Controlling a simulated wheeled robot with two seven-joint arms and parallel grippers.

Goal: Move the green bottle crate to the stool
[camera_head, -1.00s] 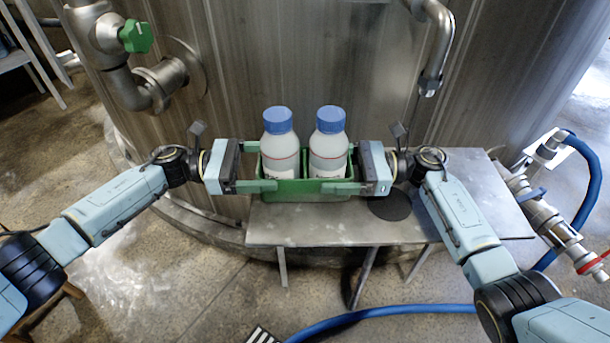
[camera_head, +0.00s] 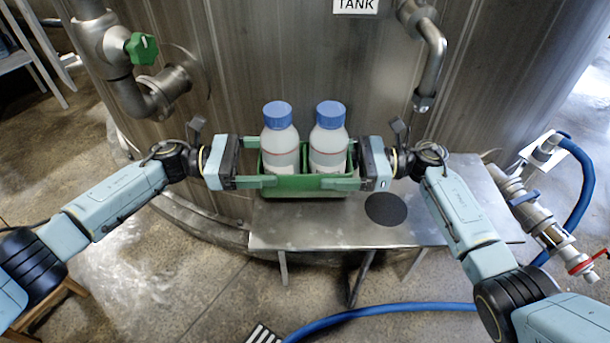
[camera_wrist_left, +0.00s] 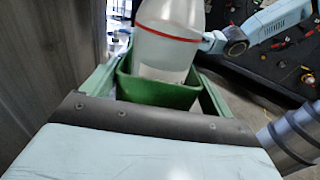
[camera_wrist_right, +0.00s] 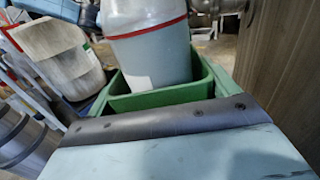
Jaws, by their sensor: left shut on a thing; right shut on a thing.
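The green bottle crate (camera_head: 305,187) is at the middle of the head view, over the back left part of a metal table. It is level and holds two translucent bottles with blue caps, a left bottle (camera_head: 280,143) and a right bottle (camera_head: 327,145). My left gripper (camera_head: 262,181) is shut on the crate's left end, and my right gripper (camera_head: 350,183) is shut on its right end. The crate also shows in the left wrist view (camera_wrist_left: 160,93) and in the right wrist view (camera_wrist_right: 160,98). A wooden stool (camera_head: 45,308) is at lower left, partly hidden by my left arm.
The metal table (camera_head: 320,228) has a black disc (camera_head: 386,209) on it. A large steel tank (camera_head: 300,60) with pipes and a green valve handle (camera_head: 141,48) stands behind. A blue hose (camera_head: 400,310) lies on the floor in front. Open floor is at left.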

